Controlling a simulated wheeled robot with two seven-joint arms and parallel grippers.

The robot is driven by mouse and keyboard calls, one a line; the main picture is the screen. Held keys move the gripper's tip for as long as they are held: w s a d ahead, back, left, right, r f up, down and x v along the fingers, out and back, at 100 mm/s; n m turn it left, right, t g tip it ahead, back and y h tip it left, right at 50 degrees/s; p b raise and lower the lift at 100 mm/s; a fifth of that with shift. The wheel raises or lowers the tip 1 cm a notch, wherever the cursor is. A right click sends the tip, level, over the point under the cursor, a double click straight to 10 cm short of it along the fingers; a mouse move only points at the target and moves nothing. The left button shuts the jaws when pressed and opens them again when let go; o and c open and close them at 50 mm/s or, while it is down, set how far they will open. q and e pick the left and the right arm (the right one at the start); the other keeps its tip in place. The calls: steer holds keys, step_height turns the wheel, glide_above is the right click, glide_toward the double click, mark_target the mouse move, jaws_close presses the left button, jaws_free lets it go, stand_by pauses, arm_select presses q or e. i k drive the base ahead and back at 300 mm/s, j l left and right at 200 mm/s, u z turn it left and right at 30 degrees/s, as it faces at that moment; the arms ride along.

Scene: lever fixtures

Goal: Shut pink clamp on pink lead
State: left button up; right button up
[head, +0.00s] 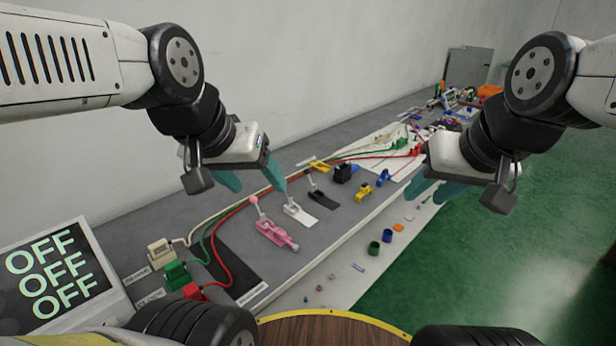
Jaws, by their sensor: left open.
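The pink clamp (275,234) sits on the grey bench, left of the middle in the head view. Its pink-tipped handle (255,204) stands up at the clamp's left end. A pink lead is not clearly distinguishable; a small pink end piece shows at the clamp's right end, and I cannot tell whether it is part of the clamp. My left gripper (254,182) is open, with its teal fingers apart, above and behind the pink clamp. No contact with the handle is clear. My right gripper (428,188) hangs past the bench's right edge, away from the clamp; its finger gap is unclear.
A white clamp (299,213) and a black clamp (321,196) stand just behind the pink one. Red and green cables run along its left side from a red connector (195,292) and a green connector (177,275). A screen (62,270) reads OFF three times.

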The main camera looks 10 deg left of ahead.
mark_target(253, 199)
steer(key=i+u, duration=0.1)
steer(key=u, duration=0.35)
steer(key=i+u, duration=0.1)
steer(key=u, duration=0.35)
steer(key=l+u, duration=0.15)
steer(key=u, duration=0.35)
steer(key=i+l+u, duration=0.1)
steer(key=u, duration=0.35)
